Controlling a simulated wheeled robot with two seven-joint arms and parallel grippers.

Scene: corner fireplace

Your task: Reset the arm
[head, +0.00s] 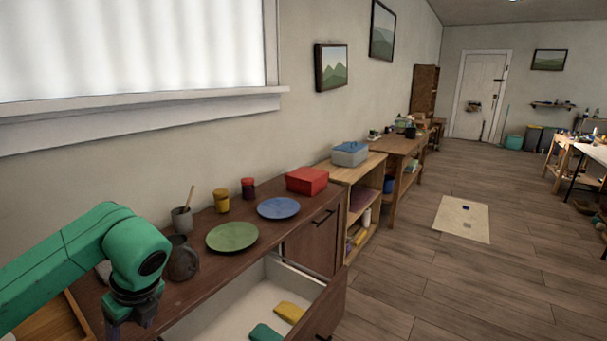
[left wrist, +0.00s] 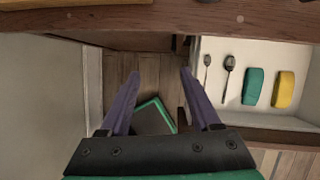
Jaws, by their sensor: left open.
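My left arm comes in from the left in the head view, green, bent down at the wrist, with the left gripper (head: 132,318) at the bottom edge, in front of the dark wooden cabinet. In the left wrist view the left gripper (left wrist: 159,74) has its two purple fingers wide apart. Nothing is held between them. Wooden floor shows between and beyond the fingers, left of the open drawer. My right gripper is in neither view.
The open drawer (head: 217,308) holds a green item (left wrist: 253,87), a yellow item (left wrist: 284,89) and two spoons (left wrist: 228,64). The cabinet top carries a green plate (head: 232,236), blue plate (head: 278,208), red box (head: 307,180) and pots. Open floor (head: 410,290) lies right.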

